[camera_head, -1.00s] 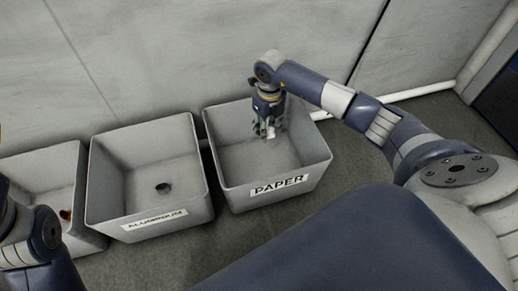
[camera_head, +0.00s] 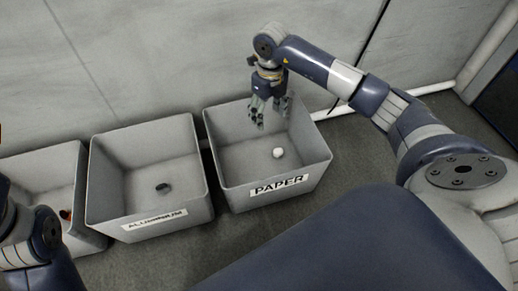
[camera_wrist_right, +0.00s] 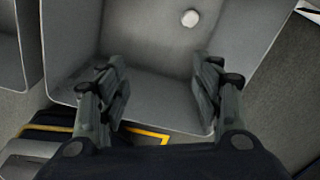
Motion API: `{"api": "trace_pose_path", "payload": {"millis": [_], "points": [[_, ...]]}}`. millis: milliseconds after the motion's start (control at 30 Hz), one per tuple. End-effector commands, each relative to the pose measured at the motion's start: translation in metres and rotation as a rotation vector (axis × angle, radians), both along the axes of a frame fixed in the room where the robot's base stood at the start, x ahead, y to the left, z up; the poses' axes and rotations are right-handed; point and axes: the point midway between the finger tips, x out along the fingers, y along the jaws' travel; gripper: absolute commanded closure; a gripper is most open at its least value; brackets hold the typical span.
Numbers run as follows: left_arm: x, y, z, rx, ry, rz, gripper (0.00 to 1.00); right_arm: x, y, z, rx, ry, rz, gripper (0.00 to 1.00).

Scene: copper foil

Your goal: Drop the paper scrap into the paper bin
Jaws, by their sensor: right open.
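The white paper scrap (camera_head: 278,153) lies on the floor of the grey bin labelled PAPER (camera_head: 316,172). It also shows in the right wrist view (camera_wrist_right: 190,18), apart from the fingers. My right gripper (camera_head: 269,118) is over the back of the paper bin, open and empty. In the right wrist view its two fingers (camera_wrist_right: 160,95) stand wide apart with nothing between them. My left arm shows at the lower left of the head view, but its gripper is out of the picture.
The aluminium bin (camera_head: 200,195) stands left of the paper bin with a small dark object (camera_head: 163,188) inside. A third grey bin (camera_head: 70,160) at far left holds a small reddish item (camera_head: 66,214). A grey wall (camera_head: 190,50) rises behind the bins.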

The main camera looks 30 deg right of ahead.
Motion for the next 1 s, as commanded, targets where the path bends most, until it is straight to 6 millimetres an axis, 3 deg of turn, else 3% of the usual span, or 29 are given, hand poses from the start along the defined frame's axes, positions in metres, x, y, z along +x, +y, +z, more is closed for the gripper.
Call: {"api": "trace_pose_path", "payload": {"millis": [133,333,867,967,1000], "points": [[0.0,0.0,0.0,0.0,-0.001,0.0,0.51,0.001,0.0,0.028,-0.001,-0.002,0.0,0.4],[0.0,0.0,0.0,0.0,-0.001,0.0,0.51,0.0,0.0,0.047,0.0,-0.001,0.0,0.4],[0.0,0.0,0.0,0.0,0.0,0.0,0.51,-0.001,0.002,0.048,0.006,0.003,0.004,0.4],[0.001,0.0,0.0,0.0,0.006,-0.001,0.51,-0.008,0.023,0.044,0.06,0.016,0.042,0.4],[0.002,0.0,0.0,-0.001,0.012,0.0,0.51,-0.013,0.038,0.041,0.102,0.027,0.069,0.4]]}}
